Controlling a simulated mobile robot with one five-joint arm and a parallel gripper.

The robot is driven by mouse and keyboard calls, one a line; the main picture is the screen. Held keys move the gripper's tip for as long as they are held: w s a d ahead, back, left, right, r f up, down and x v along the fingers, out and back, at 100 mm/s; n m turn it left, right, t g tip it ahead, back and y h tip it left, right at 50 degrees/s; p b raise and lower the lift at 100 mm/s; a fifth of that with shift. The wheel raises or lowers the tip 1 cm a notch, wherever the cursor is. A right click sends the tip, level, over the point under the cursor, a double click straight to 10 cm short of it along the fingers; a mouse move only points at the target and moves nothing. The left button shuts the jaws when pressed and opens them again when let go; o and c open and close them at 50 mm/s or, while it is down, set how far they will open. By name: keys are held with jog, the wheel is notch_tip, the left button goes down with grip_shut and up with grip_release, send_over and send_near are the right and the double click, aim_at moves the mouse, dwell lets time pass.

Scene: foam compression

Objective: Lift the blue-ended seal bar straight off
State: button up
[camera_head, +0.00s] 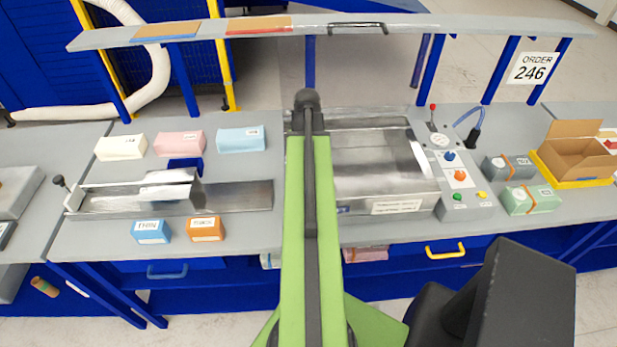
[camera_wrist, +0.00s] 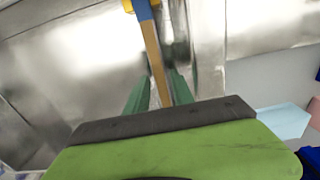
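In the wrist view, a narrow bar (camera_wrist: 154,55) with a tan length, a blue section and yellow at its far end runs down from the top edge, between the two green fingers of my gripper (camera_wrist: 161,78). The fingers flank the bar closely. I cannot tell whether both touch it. Bright metal surfaces lie beyond it. In the head view my green arm hides the bar and the fingers.
A metal-topped machine (camera_head: 375,165) stands right of my arm, with a button panel (camera_head: 460,180) beside it. An overhead shelf (camera_head: 470,24) spans the back.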

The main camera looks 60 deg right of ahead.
notch_tip(320, 180, down, 2)
jog(key=shift+f+b, duration=0.1)
jog(key=shift+b, duration=0.3)
jog(key=shift+r, duration=0.25)
grip_shut()
notch_tip(320, 180, up, 10)
jog(key=p, duration=1)
